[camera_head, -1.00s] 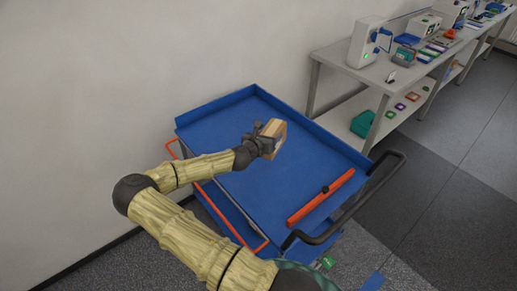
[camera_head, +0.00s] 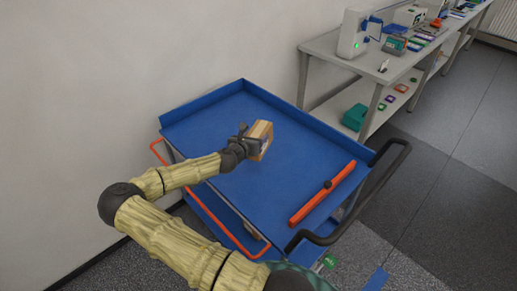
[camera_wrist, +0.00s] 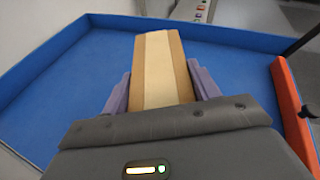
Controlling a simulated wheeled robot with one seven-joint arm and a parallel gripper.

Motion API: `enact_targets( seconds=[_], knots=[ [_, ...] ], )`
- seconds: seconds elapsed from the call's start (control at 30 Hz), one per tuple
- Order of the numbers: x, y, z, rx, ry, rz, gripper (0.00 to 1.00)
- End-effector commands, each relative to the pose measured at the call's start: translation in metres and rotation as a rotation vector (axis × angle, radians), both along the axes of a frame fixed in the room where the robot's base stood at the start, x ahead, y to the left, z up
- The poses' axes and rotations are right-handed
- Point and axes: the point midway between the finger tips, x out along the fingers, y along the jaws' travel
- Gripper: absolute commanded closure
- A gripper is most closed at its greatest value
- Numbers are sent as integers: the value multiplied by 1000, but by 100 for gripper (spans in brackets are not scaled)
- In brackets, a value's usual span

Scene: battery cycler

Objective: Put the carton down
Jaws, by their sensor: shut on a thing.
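The carton (camera_head: 262,137) is a small brown box with a paler band of tape along it. My gripper (camera_head: 249,147) is shut on it, over the blue top tray of a cart (camera_head: 210,122). In the wrist view the carton (camera_wrist: 160,68) sits between the two purple-grey fingers (camera_wrist: 159,92), which press on its left and right sides. The carton's underside is hidden, so I cannot tell whether it touches the tray.
An orange bar with a dark knob (camera_head: 322,194) lies along the tray's right side. The tray has raised blue walls and much bare floor. A black handle (camera_head: 368,200) juts out at the cart's right. A bench (camera_head: 325,44) with devices stands behind, right.

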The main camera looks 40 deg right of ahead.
Motion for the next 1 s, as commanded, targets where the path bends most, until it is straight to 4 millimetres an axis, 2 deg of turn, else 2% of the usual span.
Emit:
enact_targets(
  seconds=[0.17, 0.5, 0.87, 1.0],
  knots=[
    [0, 0, -3, -1, 0, 0, 85],
    [0, -1, -56, -1, 3, 1, 85],
    [-1, -3, -62, -1, 0, -4, 85],
    [-3, -5, -75, 0, 1, -7, 85]
  ],
)
